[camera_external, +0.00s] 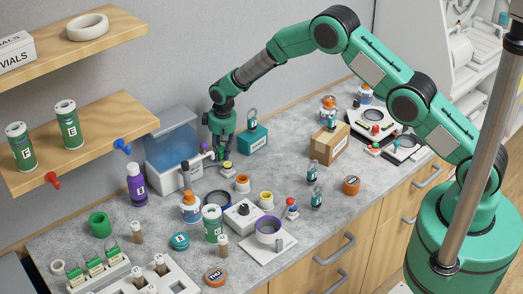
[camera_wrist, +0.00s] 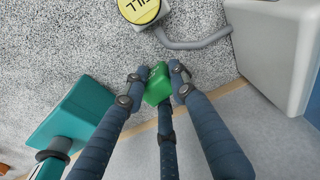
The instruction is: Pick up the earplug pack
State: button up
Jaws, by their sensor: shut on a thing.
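The teal box (camera_external: 252,140) stands close to the right of my gripper. The tank (camera_external: 172,145) is close on the left. A yellow-topped item (camera_wrist: 140,10) lies just in front.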

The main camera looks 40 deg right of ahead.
aim_at(220, 149)
jog(key=shift+r, duration=0.15)
jog(key=shift+r+b, duration=0.3)
jog(key=shift+r, duration=4.55)
